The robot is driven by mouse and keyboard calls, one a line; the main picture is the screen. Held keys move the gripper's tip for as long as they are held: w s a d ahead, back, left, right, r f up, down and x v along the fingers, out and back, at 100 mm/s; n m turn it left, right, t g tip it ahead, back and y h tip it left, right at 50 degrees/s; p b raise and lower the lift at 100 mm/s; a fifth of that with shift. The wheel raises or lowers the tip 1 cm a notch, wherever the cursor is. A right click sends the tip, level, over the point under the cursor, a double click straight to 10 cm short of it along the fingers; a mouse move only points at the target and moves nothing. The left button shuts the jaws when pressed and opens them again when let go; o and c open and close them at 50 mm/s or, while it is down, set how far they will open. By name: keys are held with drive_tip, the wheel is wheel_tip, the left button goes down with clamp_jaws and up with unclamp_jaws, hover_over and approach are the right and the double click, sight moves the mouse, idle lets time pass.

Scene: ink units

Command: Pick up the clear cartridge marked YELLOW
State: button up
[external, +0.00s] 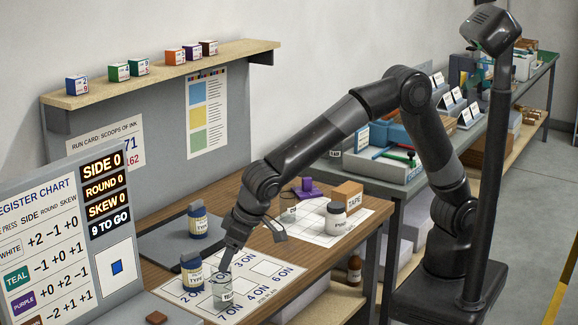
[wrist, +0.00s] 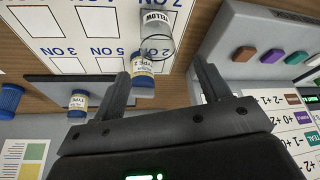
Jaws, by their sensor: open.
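A clear cartridge (external: 222,300) stands on the white numbered sheet (external: 181,291) near the table's front. In the wrist view the clear cartridge (wrist: 158,42) appears upside down, and its white label seems to read YELLOW. My gripper (external: 225,268) points down just above it in the external view. In the wrist view my gripper (wrist: 162,68) has its fingers spread, with nothing held between them. The cartridge lies beyond the fingertips, roughly in line with the gap. I cannot tell whether a finger touches it.
A blue-lidded jar (external: 191,272) stands close to the left of the cartridge. Another blue-lidded jar (external: 198,222) stands farther back on a dark mat (external: 165,240). The register panel (external: 60,240) rises at left.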

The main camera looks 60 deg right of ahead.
sight(219, 283)
drive_tip(key=x, duration=1)
drive_tip(key=shift+d+f, duration=0.15)
drive_tip(key=c, duration=1.1)
